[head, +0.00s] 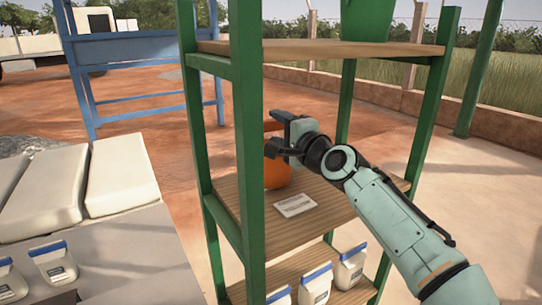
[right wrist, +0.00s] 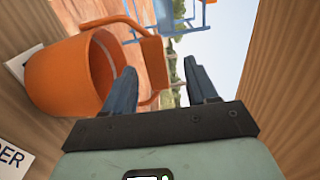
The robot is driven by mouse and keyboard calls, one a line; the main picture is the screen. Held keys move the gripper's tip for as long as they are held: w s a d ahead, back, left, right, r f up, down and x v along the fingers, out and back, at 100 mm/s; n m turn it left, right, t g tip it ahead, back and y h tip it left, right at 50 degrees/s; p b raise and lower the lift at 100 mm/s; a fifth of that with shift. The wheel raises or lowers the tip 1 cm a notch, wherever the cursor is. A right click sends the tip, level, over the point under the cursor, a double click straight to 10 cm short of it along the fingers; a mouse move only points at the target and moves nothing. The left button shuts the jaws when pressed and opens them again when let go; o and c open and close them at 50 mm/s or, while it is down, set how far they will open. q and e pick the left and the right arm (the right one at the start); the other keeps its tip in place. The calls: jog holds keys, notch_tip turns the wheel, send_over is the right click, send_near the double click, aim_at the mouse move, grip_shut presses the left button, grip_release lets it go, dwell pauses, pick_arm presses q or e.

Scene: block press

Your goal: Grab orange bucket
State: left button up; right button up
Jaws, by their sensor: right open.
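The orange bucket (head: 277,172) stands on the middle wooden shelf of the green rack in the head view, partly hidden behind my right gripper (head: 284,139). In the right wrist view the bucket (right wrist: 70,75) fills the left side, with its handle (right wrist: 146,48) reaching out towards the fingers. My right gripper (right wrist: 160,85) is open. Its left finger is close to the bucket's rim and handle; I cannot tell whether it touches. Nothing is clearly held between the fingers. My left gripper is not in either view.
The rack's green posts (head: 250,160) and its upper shelf (head: 320,50) surround the arm. A white label (head: 296,204) lies on the middle shelf (head: 335,205). White containers (head: 315,285) stand on the lower shelf. Pale sacks (head: 120,175) lie at left, and a blue frame (head: 140,50) stands behind.

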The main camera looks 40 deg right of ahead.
aim_at(273, 126)
jog(key=w, duration=0.3)
jog(key=w+d+p, duration=0.1)
jog(key=shift+w+f, duration=0.25)
jog(key=shift+w, duration=0.1)
jog(key=shift+s, duration=0.2)
jog(key=shift+c, duration=0.9)
grip_shut()
jog(key=shift+r, duration=0.1)
